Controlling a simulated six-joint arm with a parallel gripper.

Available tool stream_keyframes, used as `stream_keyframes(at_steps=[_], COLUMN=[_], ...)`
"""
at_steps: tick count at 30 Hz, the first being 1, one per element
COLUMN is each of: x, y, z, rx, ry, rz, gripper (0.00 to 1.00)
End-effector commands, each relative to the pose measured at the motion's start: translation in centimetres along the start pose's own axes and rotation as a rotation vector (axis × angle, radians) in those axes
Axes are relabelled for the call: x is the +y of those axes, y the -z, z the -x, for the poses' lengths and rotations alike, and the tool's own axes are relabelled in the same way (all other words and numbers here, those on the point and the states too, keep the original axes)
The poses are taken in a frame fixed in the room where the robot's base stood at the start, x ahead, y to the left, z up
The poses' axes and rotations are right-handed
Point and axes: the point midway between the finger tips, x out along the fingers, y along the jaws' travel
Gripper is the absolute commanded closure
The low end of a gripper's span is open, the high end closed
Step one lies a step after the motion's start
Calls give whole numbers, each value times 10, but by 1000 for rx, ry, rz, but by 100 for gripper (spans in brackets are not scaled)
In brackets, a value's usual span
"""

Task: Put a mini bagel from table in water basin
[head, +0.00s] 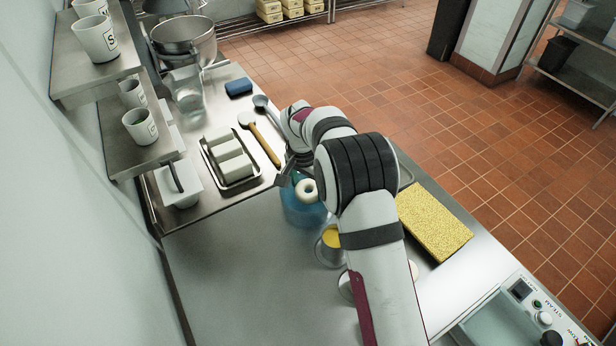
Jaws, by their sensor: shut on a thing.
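A pale mini bagel (306,191) is held in my gripper (296,179), which is shut on it. The bagel appears over the blue water basin (300,215), which stands on the steel table. My arm hides the right side of the basin, and the exact height of the bagel above the water cannot be told. Pale round edges (345,285) show beside my arm lower on the table; I cannot tell if they are bagels.
A tray with white blocks (231,160), a wooden spoon (263,141), a ladle and a blue sponge (238,87) lie behind. A yellow-topped container (330,238) stands near the basin. A yellow textured slab (434,222) lies right. The table's front left (240,285) is clear.

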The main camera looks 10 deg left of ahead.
Motion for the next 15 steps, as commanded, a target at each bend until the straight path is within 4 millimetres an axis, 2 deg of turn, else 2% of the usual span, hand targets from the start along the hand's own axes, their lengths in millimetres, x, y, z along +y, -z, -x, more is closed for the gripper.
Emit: stream_keyframes(at_steps=[10, 11, 13, 15], x=[0, 0, 0, 0], y=[0, 0, 0, 0], z=[-5, -5, -5, -5], rx=[0, 0, 0, 0], ry=[0, 0, 0, 0], rz=[0, 0, 0, 0], gripper=[70, 14, 1, 0])
